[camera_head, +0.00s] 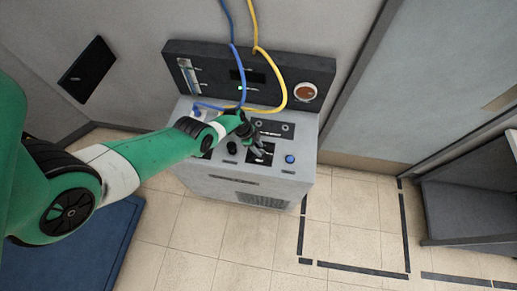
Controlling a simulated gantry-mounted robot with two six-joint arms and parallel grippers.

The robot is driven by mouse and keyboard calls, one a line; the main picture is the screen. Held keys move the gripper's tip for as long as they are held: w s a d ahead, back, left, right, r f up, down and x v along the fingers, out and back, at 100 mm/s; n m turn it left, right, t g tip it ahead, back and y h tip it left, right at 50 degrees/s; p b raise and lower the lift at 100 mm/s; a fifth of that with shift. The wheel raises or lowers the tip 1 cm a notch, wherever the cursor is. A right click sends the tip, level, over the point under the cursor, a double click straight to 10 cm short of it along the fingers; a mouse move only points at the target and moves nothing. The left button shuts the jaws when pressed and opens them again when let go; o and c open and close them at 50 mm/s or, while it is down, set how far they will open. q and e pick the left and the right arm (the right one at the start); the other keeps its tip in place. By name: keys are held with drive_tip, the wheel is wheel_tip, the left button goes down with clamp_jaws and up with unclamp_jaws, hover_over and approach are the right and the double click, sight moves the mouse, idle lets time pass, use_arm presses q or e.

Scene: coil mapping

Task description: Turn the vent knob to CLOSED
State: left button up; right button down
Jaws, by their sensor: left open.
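A grey console (230,183) with a dark upright back panel stands against the wall. A small dark knob (232,147) and a blue round control (290,159) show on its top; I cannot tell which control is the vent knob, and the labels are too small to read. My left gripper (258,149) is open over the middle of the console top, pointing down near a black plate. Whether it touches anything there is unclear. The arm and gripper hide part of the console top. My right gripper is out of view.
A blue hose (235,62) and a yellow hose (283,88) hang down close to my left wrist. A round orange-red dial (305,92) sits on the back panel. A dark shelf unit (470,205) stands at the right. The tiled floor (225,235) in front is clear.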

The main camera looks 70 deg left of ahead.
use_arm(q)
drive_tip(key=shift+c, duration=0.3)
clamp_jaws()
